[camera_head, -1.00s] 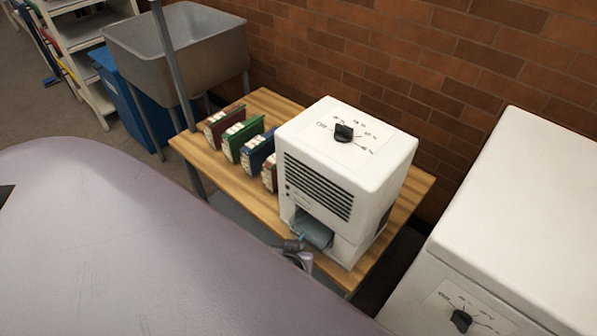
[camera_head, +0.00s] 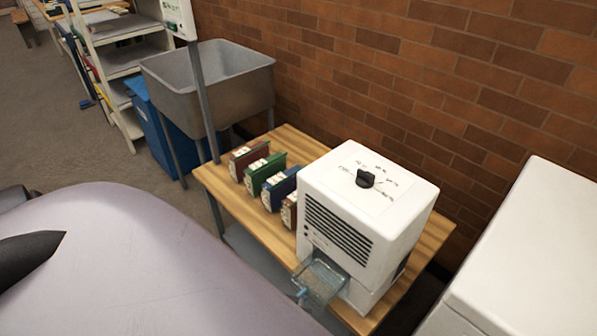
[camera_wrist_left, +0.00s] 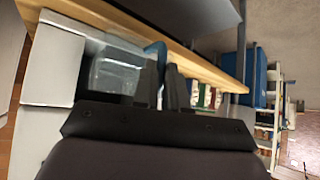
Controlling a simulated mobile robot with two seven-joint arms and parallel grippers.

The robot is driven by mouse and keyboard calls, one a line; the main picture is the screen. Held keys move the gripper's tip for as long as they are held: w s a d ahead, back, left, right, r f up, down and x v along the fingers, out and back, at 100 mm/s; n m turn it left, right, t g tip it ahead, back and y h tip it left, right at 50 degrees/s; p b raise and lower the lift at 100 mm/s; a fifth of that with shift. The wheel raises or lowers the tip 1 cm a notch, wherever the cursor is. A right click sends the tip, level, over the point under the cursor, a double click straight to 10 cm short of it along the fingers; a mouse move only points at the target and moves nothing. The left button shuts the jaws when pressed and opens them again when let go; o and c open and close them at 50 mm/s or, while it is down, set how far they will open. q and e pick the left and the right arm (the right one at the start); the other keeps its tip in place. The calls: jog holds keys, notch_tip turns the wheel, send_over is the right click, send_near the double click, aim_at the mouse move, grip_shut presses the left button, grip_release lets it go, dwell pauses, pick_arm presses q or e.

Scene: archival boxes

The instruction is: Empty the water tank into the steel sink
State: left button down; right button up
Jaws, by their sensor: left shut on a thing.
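The clear water tank (camera_head: 322,279) juts from the slot low in the front of the white dehumidifier (camera_head: 340,225), its inner end still at the slot. The tank also shows in the left wrist view (camera_wrist_left: 112,70), with a blue handle (camera_wrist_left: 156,50) at its outer end. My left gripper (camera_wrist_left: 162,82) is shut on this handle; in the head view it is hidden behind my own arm. How much water is inside, I cannot tell. The grey steel sink (camera_head: 210,92) stands beyond the far left end of the wooden table. My right gripper is not in view.
Several binders (camera_head: 264,176) stand on the wooden table (camera_head: 226,200), left of the dehumidifier. A grey post (camera_head: 203,100) rises in front of the sink. A blue bin (camera_head: 160,135) is below it. A large white unit (camera_head: 530,250) is at right, a brick wall behind.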

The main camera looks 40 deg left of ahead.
pick_arm(q)
jog(key=s+p, duration=0.1)
jog(key=s, duration=0.7)
jog(key=shift+s+a+f, duration=0.15)
jog(key=shift+s+a, duration=0.25)
dwell(0.6)
jog(key=r+p, duration=0.2)
jog(key=r, duration=0.1)
jog(key=r+p, duration=0.1)
jog(key=r, duration=0.1)
jog(key=shift+w+d+r+p, duration=0.1)
jog(key=shift+w+p, duration=0.15)
jog(key=shift+p, duration=0.15)
dwell(0.8)
jog(key=shift+w+r, duration=0.1)
